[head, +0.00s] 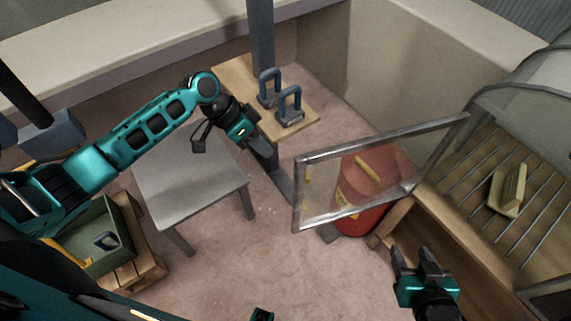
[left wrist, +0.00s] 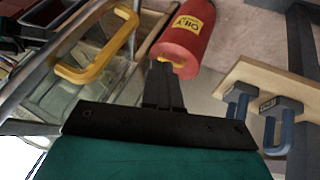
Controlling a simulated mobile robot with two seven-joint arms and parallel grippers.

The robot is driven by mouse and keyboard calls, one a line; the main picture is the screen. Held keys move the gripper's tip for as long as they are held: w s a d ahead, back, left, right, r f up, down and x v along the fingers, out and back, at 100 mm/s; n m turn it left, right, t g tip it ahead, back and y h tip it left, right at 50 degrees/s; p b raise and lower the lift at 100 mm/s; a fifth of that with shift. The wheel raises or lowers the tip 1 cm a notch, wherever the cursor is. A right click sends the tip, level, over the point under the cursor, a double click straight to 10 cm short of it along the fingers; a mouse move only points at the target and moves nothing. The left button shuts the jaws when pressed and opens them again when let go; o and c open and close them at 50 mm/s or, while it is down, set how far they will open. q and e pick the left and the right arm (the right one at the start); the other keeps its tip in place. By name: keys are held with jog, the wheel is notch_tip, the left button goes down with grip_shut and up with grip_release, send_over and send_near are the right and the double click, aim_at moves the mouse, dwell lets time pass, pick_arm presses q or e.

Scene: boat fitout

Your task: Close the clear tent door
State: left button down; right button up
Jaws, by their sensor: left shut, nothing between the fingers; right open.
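The clear tent door (head: 392,150) is a transparent panel in a grey frame. It stands open, swung out from the tent (head: 510,95) at the right of the head view. A yellow handle (left wrist: 125,35) shows large at the left of the left wrist view, apparently on the door. My left gripper (head: 262,146) is shut and empty, left of the door's free edge and apart from it; its fingers (left wrist: 162,85) show in the left wrist view. My right gripper (head: 415,256) is open and empty, below the door, in front of the tent's wooden base.
A red can (head: 375,205) stands behind the door; its label (left wrist: 188,22) reads OILY. A wooden board with two blue-grey clamp-like pieces (head: 290,105) is near the post (head: 262,40). A grey table (head: 190,182) stands left. A beige block (head: 508,190) lies on the tent's wire rack.

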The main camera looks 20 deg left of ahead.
pick_arm(q)
notch_tip(320, 180, up, 5)
jog(key=w+a+m+g, duration=0.1)
jog(key=a+g, duration=0.1)
jog(key=s+d+f, duration=0.3)
jog(key=d+f, duration=0.5)
jog(key=shift+d+h, duration=0.25)
jog(key=shift+h, duration=0.05)
jog(key=shift+s+f, duration=0.1)
jog(key=shift+s, duration=0.05)
